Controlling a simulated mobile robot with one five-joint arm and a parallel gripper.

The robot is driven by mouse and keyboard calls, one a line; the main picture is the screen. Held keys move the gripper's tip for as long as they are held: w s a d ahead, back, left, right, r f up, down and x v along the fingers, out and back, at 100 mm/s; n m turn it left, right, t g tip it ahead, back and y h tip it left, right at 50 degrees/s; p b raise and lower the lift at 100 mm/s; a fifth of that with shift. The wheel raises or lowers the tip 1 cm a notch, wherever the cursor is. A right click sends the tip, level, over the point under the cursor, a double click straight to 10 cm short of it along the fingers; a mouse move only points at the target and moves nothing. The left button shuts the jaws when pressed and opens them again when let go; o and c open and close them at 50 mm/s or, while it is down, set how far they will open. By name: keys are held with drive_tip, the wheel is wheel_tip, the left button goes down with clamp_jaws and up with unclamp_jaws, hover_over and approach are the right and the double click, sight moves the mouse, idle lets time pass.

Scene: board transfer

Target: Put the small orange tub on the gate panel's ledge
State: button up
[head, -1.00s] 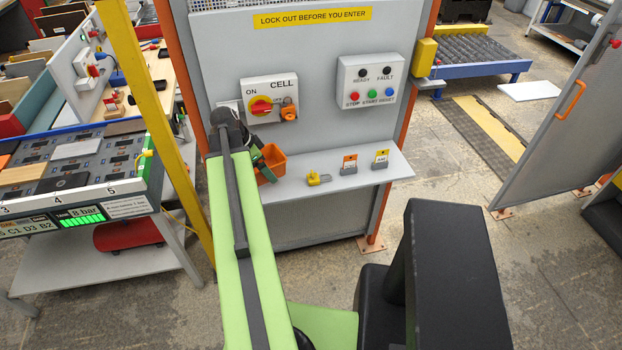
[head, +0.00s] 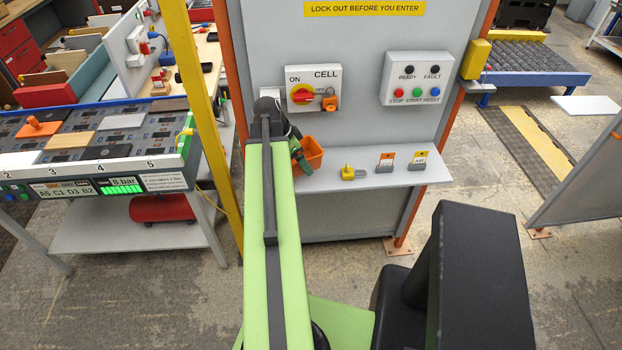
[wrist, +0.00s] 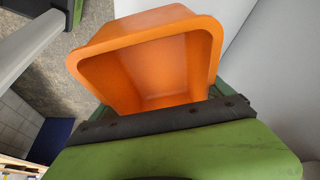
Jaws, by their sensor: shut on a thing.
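The small orange tub (head: 314,152) is at the left end of the gate panel's ledge (head: 390,180) in the head view. My gripper (head: 299,150) is shut on it, mostly hidden behind my green arm. In the wrist view the tub (wrist: 150,55) fills the upper middle, its empty inside facing the camera. The dark jaw (wrist: 160,122) of my gripper lies across its near edge. The tub looks tilted in that view. I cannot tell whether its base touches the ledge.
A yellow padlock (head: 352,173) and two tagged padlocks (head: 386,164) (head: 418,165) stand on the ledge, with bare room between them. The rotary switch box (head: 313,88) and button box (head: 417,78) are above. A yellow post (head: 202,120) stands left of the panel.

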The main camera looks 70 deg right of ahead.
wheel_tip(320, 180, down, 6)
drive_tip(key=b, duration=0.4)
drive_tip(key=shift+r, duration=0.35)
drive_tip(key=shift+f, duration=0.2)
drive_tip(key=o, duration=1.1)
drive_tip(key=shift+o, duration=0.2)
drive_tip(key=shift+r, duration=0.1)
